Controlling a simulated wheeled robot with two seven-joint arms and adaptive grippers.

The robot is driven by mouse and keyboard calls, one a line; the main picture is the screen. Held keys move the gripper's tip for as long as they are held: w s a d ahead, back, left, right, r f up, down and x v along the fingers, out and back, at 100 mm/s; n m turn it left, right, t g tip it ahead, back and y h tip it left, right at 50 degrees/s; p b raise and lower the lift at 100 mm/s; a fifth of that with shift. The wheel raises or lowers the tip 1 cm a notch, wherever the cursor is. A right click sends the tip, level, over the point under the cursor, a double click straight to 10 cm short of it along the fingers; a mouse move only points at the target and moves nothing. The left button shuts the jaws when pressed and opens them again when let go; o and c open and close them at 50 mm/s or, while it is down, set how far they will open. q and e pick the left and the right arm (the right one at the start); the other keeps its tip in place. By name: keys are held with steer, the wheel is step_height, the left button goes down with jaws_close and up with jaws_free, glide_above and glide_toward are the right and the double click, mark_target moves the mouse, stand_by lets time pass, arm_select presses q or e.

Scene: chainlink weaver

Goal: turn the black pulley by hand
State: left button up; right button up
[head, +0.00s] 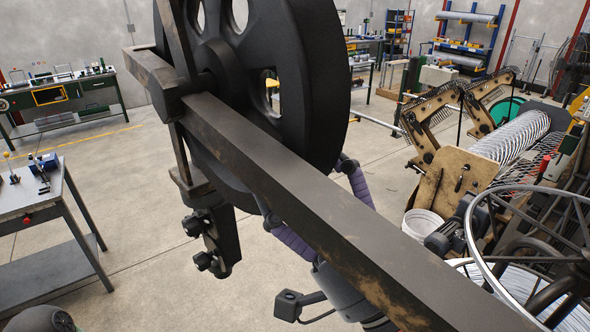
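The black pulley (312,85) is large and fills the upper middle of the head view, with rounded openings through its face. It stands upright on a hub in a dark metal frame. A long square steel bar (290,185) crosses in front of it, running from the hub down to the lower right, and hides part of it. Purple-sleeved arm parts show below and behind the bar, close to the pulley's lower edge. No gripper fingers can be made out, so any contact with the pulley cannot be seen.
A grey table (62,215) with small tools stands at left. A green workbench (65,95) stands at the back left. Concrete floor is open between table and pulley.

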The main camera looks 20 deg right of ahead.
steer(key=o, duration=0.4)
steer(key=shift+f, duration=0.1)
steer(key=shift+s, duration=0.1)
steer(key=v, duration=1.1)
steer(key=shift+s, duration=0.2)
stand_by(0.6)
steer(key=shift+s+d+f, duration=0.1)
steer(key=shift+d+f, duration=0.05)
steer(key=shift+f, duration=0.1)
stand_by(0.3)
